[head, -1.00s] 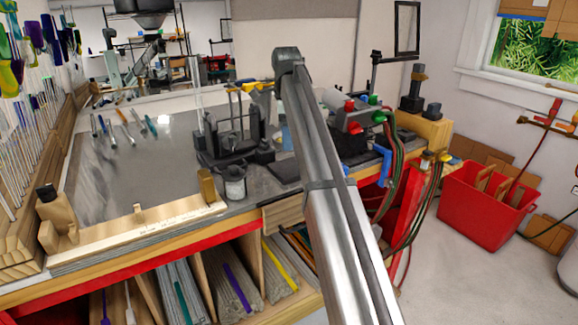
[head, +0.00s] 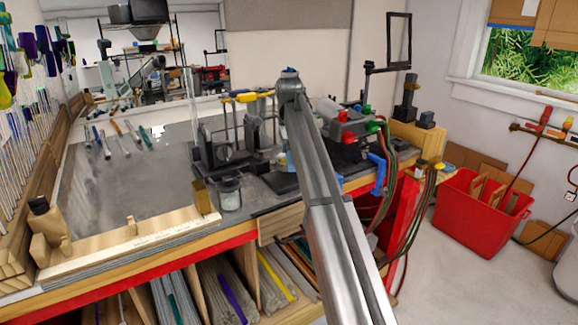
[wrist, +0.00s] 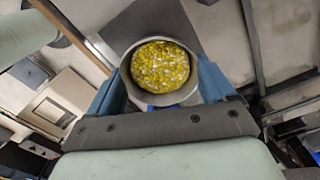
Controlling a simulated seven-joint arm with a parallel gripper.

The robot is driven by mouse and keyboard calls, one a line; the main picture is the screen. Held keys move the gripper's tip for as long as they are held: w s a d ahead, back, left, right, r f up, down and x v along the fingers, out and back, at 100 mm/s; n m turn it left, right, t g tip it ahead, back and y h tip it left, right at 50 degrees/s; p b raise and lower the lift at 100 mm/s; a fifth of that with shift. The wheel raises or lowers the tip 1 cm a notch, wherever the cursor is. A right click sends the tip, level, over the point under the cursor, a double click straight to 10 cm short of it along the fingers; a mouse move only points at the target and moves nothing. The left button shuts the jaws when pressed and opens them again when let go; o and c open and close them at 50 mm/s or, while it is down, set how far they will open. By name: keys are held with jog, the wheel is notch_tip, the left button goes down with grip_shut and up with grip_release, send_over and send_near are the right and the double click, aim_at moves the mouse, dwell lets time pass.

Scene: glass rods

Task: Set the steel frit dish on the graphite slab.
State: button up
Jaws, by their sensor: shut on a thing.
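The steel frit dish (wrist: 160,99) is a round metal cup holding yellow and white frit, seen from above in the wrist view. My gripper (wrist: 165,86) is shut on it, with one blue finger on either side of its wall. The graphite slab (wrist: 122,30) is the flat dark grey square behind and below the dish in the wrist view, partly covered by it. The gap between dish and slab cannot be judged. In the head view the slab (head: 270,184) lies near the bench's front edge, and my arm hides part of it and the dish.
A small glass jar (head: 230,193) stands left of the slab. Dark stands with upright rods (head: 222,150) are behind it. The torch with red and green knobs (head: 348,132) and its hoses are to the right. The grey bench top (head: 120,185) at left is mostly open.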

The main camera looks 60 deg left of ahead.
jog(key=shift+f, duration=1.55)
jog(key=shift+f, duration=0.15)
jog(key=o, duration=1)
notch_tip(320, 180, up, 12)
jog(key=shift+r, duration=0.2)
